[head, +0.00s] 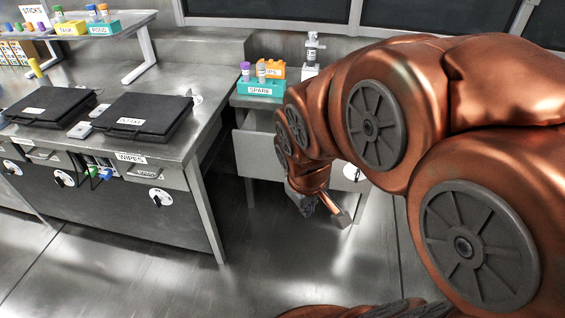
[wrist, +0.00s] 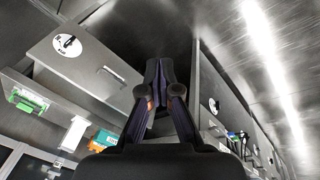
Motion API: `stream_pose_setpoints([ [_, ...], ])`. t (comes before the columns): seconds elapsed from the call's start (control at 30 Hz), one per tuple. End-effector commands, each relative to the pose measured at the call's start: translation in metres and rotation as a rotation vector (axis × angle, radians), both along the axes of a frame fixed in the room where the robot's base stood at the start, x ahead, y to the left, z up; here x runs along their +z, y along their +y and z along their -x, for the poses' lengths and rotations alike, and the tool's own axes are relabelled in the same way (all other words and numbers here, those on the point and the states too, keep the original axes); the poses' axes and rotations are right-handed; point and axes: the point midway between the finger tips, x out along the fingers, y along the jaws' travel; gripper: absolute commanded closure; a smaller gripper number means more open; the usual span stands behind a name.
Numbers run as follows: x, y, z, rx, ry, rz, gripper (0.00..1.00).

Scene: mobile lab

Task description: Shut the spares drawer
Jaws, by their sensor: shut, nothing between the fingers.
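The spares drawer (head: 258,153) shows as a pale grey box side below the teal rack in the head view, and it stands out from its unit. My copper arm hides much of it, and I see no drawer name plate. In the wrist view a grey panel (wrist: 85,70) with a round white sticker, which looks like the drawer's front, lies left of my gripper. A grey bar like a handle (wrist: 113,72) sits at its right edge. My gripper (wrist: 156,72) is shut and empty, a little apart from that bar. In the head view it hangs low (head: 306,205).
A teal rack (head: 260,88) marked SPARE stands on the unit's top. A workbench (head: 196,125) with two black cases (head: 143,118) and a drawer (head: 156,175) marked WIPES stands left. Open floor (head: 280,265) lies in front.

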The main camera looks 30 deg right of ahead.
Motion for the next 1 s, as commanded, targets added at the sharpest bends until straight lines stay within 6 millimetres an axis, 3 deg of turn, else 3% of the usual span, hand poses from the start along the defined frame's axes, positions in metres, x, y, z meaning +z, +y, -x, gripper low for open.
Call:
stream_pose_setpoints([
  [0.03,-0.027,-0.018,-0.018,0.030,-0.043,0.039,1.00],
  [0.3,-0.077,-0.095,-0.114,0.276,-0.279,0.271,1.00],
  [0.5,-0.111,-0.137,-0.169,0.485,-0.424,0.442,1.00],
  [0.8,-0.163,-0.170,-0.227,0.801,-0.640,0.679,1.00],
  [1.0,-0.197,-0.173,-0.246,0.981,-0.807,0.822,1.00],
])
